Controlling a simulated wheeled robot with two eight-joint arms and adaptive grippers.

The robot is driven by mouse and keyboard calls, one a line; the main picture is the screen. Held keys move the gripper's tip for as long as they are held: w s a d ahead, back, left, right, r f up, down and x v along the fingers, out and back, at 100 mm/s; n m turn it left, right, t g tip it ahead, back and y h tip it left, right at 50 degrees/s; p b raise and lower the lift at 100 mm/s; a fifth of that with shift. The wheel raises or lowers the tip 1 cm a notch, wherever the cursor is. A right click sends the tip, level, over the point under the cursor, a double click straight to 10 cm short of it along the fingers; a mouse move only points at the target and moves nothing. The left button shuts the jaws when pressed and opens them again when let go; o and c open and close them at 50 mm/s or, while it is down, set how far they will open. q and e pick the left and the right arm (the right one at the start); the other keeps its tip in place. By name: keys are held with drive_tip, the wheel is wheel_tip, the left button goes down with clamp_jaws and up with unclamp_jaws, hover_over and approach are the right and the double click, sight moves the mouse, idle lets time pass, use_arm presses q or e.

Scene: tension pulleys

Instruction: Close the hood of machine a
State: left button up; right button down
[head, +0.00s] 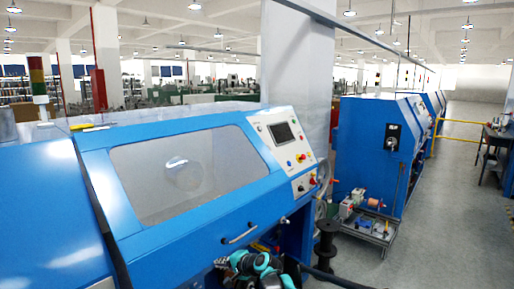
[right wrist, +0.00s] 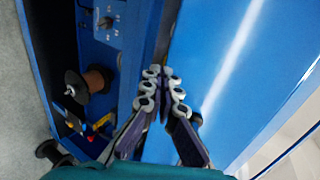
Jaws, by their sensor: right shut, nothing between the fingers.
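The near blue machine (head: 290,200) has a blue hood (head: 95,165) with a large clear window (head: 185,170). The hood lies sloped over the front, roughly level with the control panel at its right. I cannot tell whether its lower edge is fully seated. A metal handle (head: 240,233) is on the blue front below the window. My right gripper (head: 228,263) is low in front of the machine, below the handle. In the right wrist view its fingers (right wrist: 160,78) are shut and empty, beside a dark gap along a blue panel (right wrist: 235,70). My left gripper is not in view.
A control panel (head: 285,140) with a screen and buttons adjoins the window. A dark spool (head: 326,240) stands at the machine's right; a brown spool (right wrist: 95,82) shows in the wrist view. More blue machines (head: 370,150) stand behind.

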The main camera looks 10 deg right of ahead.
drive_tip(key=f+b+x, duration=0.1)
drive_tip(key=b+x, duration=0.1)
drive_tip(key=x, duration=1.5)
drive_tip(key=shift+f+b, duration=0.3)
drive_tip(key=shift+b, duration=0.1)
drive_tip(key=shift+s, duration=0.15)
